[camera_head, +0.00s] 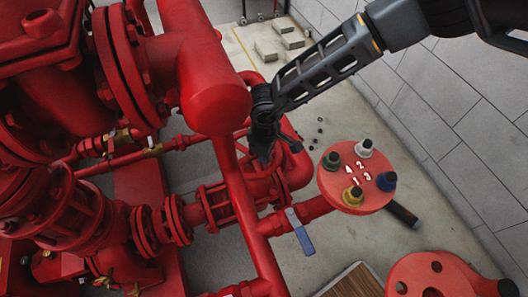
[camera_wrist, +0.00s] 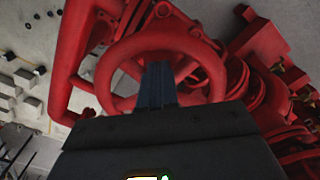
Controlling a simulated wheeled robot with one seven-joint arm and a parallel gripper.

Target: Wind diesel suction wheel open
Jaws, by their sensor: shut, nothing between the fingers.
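A red handwheel (camera_wrist: 211,62) fills the upper middle of the wrist view; I take it for the diesel suction wheel. My gripper (camera_wrist: 157,70) has its dark fingers together and empty, pointing into the wheel's ring. The tips overlap the inside of the ring near its hub; I cannot tell whether they touch a spoke. In the head view my gripper (camera_head: 262,158) reaches down among the red pipes, and hides much of the wheel there.
A red round plate (camera_head: 338,185) with numbered, coloured knobs stands right of my gripper. A blue lever (camera_head: 300,231) sits below it. Large red pipes (camera_head: 210,85) crowd the left. Grey blocks (camera_head: 277,45) lie on the floor.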

